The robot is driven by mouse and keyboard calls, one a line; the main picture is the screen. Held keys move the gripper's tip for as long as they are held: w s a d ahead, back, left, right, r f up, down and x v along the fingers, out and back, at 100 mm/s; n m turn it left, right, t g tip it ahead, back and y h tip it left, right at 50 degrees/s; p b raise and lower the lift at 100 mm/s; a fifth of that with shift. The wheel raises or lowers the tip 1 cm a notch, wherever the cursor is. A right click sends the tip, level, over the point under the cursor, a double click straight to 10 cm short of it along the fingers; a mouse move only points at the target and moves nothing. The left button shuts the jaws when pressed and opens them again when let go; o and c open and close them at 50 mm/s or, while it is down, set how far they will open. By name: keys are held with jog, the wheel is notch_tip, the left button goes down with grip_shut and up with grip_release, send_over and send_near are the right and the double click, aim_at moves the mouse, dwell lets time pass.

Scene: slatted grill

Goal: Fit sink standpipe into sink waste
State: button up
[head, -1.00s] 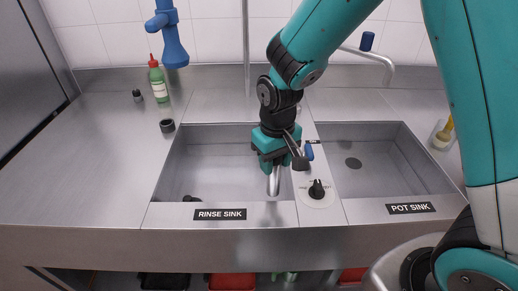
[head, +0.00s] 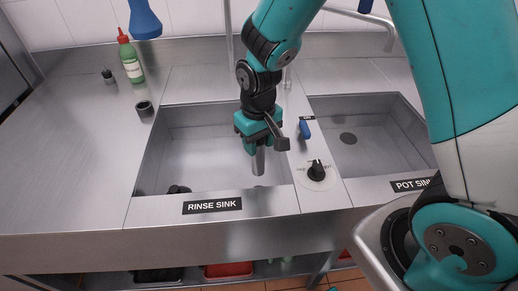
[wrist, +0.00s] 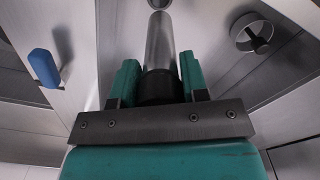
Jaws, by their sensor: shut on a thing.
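The sink standpipe is a grey metal tube (head: 258,161). It also shows in the wrist view (wrist: 159,42), with a black collar at the jaws. My gripper (head: 255,143) is shut on it, above the right part of the rinse sink (head: 215,178). The tube points down, its lower end near the sink's front side in the picture. A dark object (head: 178,189) shows low in the rinse sink at the front left, partly hidden by the front rim. In the wrist view a round ring (wrist: 236,35) with a dark piece inside lies right of the tube; I cannot tell whether it is the waste.
Right of my gripper, the strip between the sinks carries a blue handle (head: 304,130) and a black knob (head: 317,170). The pot sink (head: 385,165) lies beyond. A green bottle (head: 131,62) and a dark cup (head: 144,109) stand on the left counter, which is mostly clear.

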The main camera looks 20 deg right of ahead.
aim_at(259, 175)
jog(key=shift+f, duration=0.55)
jog(key=shift+s, duration=0.1)
jog(key=shift+f, duration=0.2)
jog(key=shift+f+b, duration=2.3)
jog(key=shift+f, duration=1)
jog(key=shift+f+b, duration=0.95)
jog(key=shift+f, duration=1)
jog(key=o, duration=1.1)
notch_tip(259, 175, up, 18)
jog(key=shift+f+p, duration=0.25)
jog(key=shift+p, duration=0.05)
